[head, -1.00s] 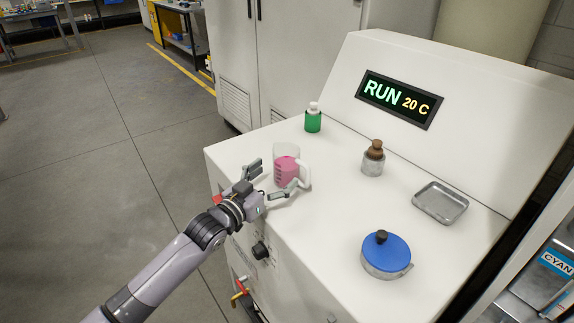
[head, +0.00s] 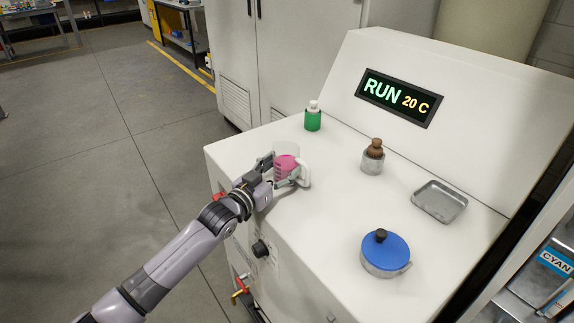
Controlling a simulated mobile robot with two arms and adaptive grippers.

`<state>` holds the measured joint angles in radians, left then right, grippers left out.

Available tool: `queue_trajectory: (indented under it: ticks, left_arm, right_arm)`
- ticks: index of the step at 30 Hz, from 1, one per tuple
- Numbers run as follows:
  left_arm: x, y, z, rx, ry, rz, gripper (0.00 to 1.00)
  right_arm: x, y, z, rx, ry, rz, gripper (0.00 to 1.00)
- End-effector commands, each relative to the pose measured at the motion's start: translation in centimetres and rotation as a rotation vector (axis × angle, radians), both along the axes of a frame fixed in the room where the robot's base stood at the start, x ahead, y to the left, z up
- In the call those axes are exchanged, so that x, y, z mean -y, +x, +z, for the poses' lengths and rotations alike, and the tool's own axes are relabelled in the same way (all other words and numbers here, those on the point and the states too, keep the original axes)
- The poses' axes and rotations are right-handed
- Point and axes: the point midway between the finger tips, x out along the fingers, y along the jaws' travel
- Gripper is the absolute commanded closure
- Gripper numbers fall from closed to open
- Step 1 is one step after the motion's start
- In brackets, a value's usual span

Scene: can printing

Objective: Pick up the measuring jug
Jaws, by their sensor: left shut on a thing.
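The measuring jug (head: 286,153) is clear with pink liquid in it. It stands upright on the white machine top near its left edge, with its white handle to the right. My left gripper (head: 279,169) is shut on the jug from the front left, with one finger at each side. The fingers and palm hide part of the jug's lower body. My right gripper is not in view.
A green bottle (head: 313,120) with a white cap stands behind the jug. A jar with a brown stopper (head: 374,158), a metal tray (head: 439,202) and a blue-lidded pot (head: 385,253) are to the right. A display panel (head: 400,98) reads RUN 20 C.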

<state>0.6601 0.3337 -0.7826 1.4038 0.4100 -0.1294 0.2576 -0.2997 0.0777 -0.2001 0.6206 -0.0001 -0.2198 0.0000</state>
Motion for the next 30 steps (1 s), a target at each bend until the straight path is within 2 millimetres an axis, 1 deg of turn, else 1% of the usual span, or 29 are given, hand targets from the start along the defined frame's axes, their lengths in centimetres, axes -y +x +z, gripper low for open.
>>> queue_trajectory:
  ticks: [2, 14, 23, 26, 30]
  left_arm:
    - [0.0, 0.0, 0.0, 0.000, 0.000, 0.000, 0.52]
    - [0.0, 0.0, 0.0, 0.000, 0.000, 0.000, 0.79]
    - [0.0, 0.0, 0.3, 0.002, -0.002, 0.000, 0.79]
    - [0.0, 0.0, 0.9, 0.005, -0.002, -0.001, 0.79]
    - [0.0, 0.0, 2.6, 0.007, -0.002, -0.001, 0.79]
  right_arm:
    - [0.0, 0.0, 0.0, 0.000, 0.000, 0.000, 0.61]
    - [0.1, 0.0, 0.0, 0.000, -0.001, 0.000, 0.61]
    - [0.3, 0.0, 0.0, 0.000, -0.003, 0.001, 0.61]
    - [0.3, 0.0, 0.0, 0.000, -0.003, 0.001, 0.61]
    - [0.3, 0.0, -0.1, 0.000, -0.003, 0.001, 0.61]
